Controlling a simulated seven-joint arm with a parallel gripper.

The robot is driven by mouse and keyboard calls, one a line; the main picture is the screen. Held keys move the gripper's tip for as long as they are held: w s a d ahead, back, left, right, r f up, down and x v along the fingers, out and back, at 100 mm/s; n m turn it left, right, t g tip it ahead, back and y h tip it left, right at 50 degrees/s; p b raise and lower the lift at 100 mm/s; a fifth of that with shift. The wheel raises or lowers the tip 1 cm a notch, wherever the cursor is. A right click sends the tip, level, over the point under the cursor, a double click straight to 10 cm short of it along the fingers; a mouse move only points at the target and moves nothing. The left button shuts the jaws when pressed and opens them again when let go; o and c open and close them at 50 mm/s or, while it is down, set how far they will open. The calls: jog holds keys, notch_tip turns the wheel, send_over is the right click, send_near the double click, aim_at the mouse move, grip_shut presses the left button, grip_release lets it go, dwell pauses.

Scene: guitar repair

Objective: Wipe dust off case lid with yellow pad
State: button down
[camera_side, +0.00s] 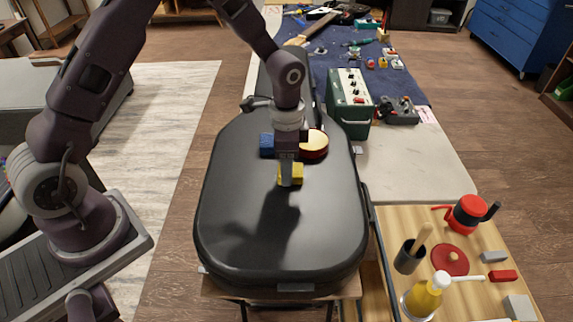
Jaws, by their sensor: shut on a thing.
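The black guitar case (240,225) lies closed on a stand, its broad glossy lid facing up and its narrow end pointing away. My gripper (290,178) points down over the upper middle of the lid and is shut on the yellow pad (297,173). The pad is at or very near the lid surface; I cannot tell whether it touches. My fingers hide part of the pad. A paler, hazy area shows on the lid, but I cannot tell dust from reflection.
A blue block (267,144) and a round cream-topped red tin (314,145) sit beside my gripper on the lid. A green amplifier box (349,103) stands right of the case. The near lid is clear.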

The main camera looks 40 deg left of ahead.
aim_at(286, 196)
jog(key=shift+s+d+f, duration=0.1)
jog(key=shift+s+d, duration=1.85)
jog(key=shift+s, duration=0.1)
jog(key=shift+w+a, duration=2.15)
notch_tip(286, 196, up, 8)
jog(key=shift+r, duration=0.15)
jog(key=shift+f, duration=3.1)
